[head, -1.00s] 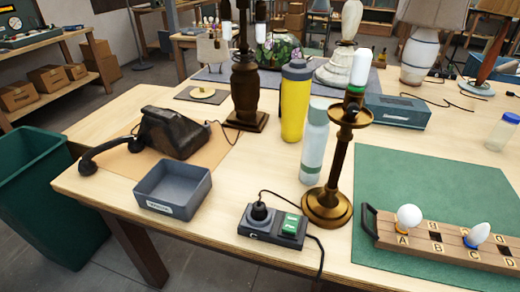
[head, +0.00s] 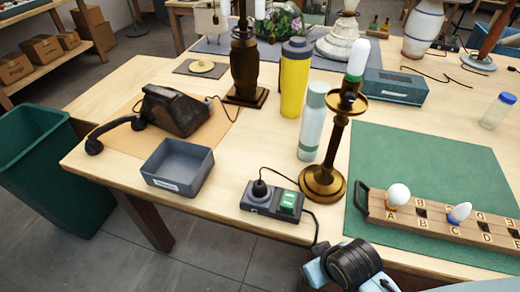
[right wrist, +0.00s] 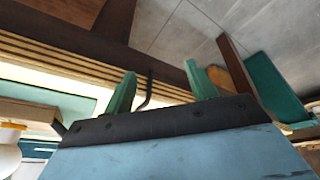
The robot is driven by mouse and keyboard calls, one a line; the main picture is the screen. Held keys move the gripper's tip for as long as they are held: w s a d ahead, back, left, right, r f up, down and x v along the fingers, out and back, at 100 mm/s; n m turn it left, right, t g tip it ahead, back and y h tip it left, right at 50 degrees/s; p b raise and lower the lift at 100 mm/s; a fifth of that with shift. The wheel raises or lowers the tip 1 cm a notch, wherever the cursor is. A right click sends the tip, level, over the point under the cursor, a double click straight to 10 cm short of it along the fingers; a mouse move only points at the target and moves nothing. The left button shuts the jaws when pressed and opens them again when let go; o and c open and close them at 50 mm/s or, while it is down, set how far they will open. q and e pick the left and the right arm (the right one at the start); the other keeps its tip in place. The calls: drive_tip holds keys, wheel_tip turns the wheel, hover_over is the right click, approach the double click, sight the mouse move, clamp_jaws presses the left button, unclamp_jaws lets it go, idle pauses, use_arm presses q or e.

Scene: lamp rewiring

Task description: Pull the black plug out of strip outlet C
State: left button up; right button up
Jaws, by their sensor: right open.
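The black plug (head: 260,188) is seated upright in the left part of the dark power strip (head: 258,203), near the table's front edge. A green switch (head: 288,201) is on the strip's right end. A black cord runs from the plug toward the brass lamp (head: 322,182). Outlet letters are too small to read. My right arm shows at the bottom of the head view, in front of the table edge and right of the strip; its fingertips are not visible there. In the right wrist view my right gripper (right wrist: 160,88) is open, its green fingers apart, with a dark cord (right wrist: 147,92) appearing between them.
The grey tray (head: 178,168) and black telephone (head: 175,110) are left of the strip. The pale bottle (head: 313,122) and yellow flask (head: 293,78) stand behind it. A wooden bulb rack (head: 430,218) lies on the green mat (head: 425,165) at right. A green bin (head: 50,190) stands left.

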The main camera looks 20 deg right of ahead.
drive_tip(key=w+a+r+n+t+y, duration=0.1)
drive_tip(key=w+a+r+n+t, duration=0.1)
drive_tip(key=w+a+r+t, duration=0.4)
drive_tip(key=w+a+r+n+t+y, duration=0.1)
drive_tip(key=w+r+t, duration=0.2)
drive_tip(key=w+r, duration=0.65)
drive_tip(key=w+a+r+n+t+y, duration=0.2)
drive_tip(key=w+a+r+t, duration=0.25)
drive_tip(key=r, duration=0.55)
drive_tip(key=a+r+n+y, duration=0.8)
drive_tip(key=r+y, duration=0.1)
drive_tip(key=s+a+r+n+g+y, duration=0.3)
drive_tip(key=s+a+n+g+y, duration=0.2)
drive_tip(key=a+n+g+y, duration=0.55)
drive_tip(key=n+g+h, duration=0.7)
drive_tip(key=n+h, duration=0.6)
drive_tip(key=h, duration=1.1)
hover_over(259, 184)
wheel_tip(259, 184, down, 18)
drive_tip(key=shift+m+y, duration=0.25)
wheel_tip(259, 184, down, 12)
drive_tip(key=shift+f+p, duration=0.25)
drive_tip(key=shift+p, duration=0.45)
